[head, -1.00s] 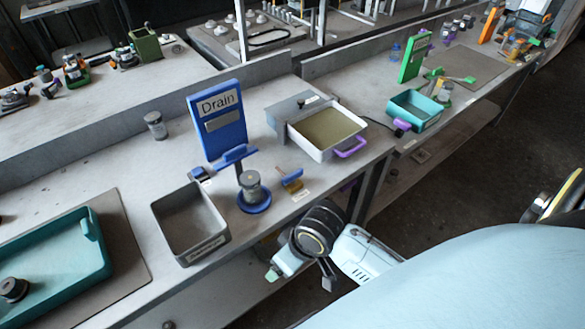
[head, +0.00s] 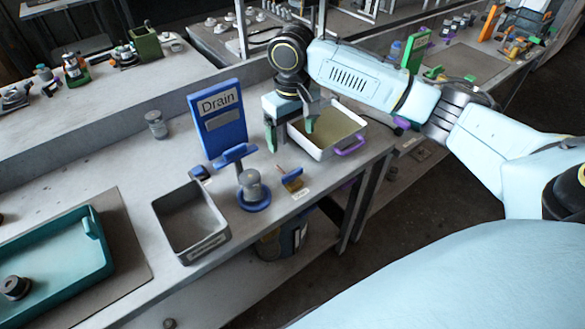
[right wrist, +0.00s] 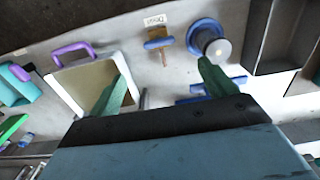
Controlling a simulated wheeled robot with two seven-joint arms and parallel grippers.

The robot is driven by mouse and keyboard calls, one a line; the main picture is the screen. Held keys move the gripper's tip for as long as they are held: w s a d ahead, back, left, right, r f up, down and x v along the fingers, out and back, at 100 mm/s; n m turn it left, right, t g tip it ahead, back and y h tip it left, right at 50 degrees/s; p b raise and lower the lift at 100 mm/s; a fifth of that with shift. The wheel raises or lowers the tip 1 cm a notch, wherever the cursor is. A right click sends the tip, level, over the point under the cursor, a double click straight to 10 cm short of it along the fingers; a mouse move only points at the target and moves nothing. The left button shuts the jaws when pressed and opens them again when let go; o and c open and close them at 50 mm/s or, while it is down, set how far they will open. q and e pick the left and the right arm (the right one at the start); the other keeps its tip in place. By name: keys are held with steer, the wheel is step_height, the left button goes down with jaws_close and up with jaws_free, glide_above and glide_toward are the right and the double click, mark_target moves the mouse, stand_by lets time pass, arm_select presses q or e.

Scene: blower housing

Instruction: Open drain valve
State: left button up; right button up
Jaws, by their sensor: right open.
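The small drain valve has a blue lever (head: 292,172) on a brass-coloured body, beside a printed label on the bench. In the right wrist view its blue lever (right wrist: 158,43) lies crosswise near the top, by the label (right wrist: 155,20). My right gripper (head: 290,132) is open and empty above the bench, behind the valve in the head view and apart from it. Its green fingers (right wrist: 160,72) point toward the valve area in the right wrist view. The blue "Drain" panel (head: 218,130) stands to the left. My left gripper is not in view.
A blue-flanged grey fitting (head: 252,190) and a blue T-shaped piece (head: 236,153) stand left of the valve. A white-rimmed pan (head: 323,153) with a purple handle is to the right. An open grey bin (head: 190,250) sits at front left.

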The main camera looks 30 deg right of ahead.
mark_target(293, 172)
step_height(293, 172, down, 13)
steer(key=shift+d+f+b, duration=0.1)
steer(key=shift+b, duration=0.35)
